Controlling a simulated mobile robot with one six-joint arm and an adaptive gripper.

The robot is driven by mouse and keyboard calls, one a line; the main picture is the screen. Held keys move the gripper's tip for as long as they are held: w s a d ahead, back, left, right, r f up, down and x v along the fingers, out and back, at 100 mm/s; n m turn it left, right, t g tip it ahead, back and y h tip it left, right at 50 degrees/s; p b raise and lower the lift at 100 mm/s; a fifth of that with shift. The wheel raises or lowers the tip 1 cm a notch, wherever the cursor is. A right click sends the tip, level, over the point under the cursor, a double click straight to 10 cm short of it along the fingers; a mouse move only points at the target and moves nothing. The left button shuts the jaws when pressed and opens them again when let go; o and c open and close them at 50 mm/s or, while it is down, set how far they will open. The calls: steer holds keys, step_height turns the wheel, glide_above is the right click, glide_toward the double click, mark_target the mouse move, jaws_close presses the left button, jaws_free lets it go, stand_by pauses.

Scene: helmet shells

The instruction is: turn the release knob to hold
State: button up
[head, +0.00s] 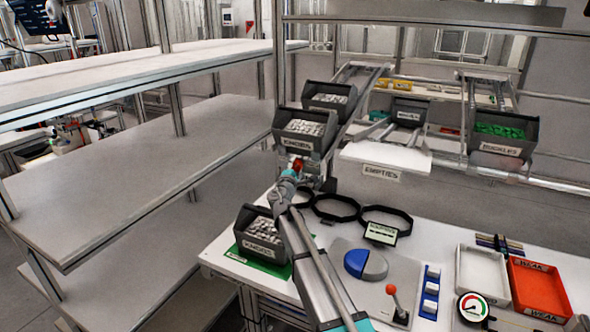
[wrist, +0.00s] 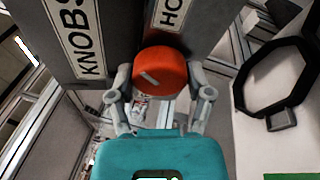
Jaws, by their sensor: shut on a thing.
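The release knob is a round orange-red knob (wrist: 160,65) with a short pale slanted mark on its face, in the upper middle of the wrist view. A white label reading "HO", its rest cut off, is above it (wrist: 173,14). In the head view the knob (head: 299,164) shows small at the end of my arm, below a grey bin. My gripper (wrist: 160,78) is shut on the knob, with one finger at its left side and one at its right. In the head view my gripper (head: 291,172) is partly hidden by its own wrist.
A grey bin labelled KNOBS (head: 299,146) hangs just above, and another (head: 261,247) stands on the green mat below. Black rings (head: 335,208) lie on the white bench. A red-topped lever (head: 391,291) and an orange tray (head: 540,291) are at the right.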

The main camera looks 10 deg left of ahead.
steer(key=shift+m, duration=0.6)
steer(key=o, duration=1.1)
steer(key=shift+n, duration=0.5)
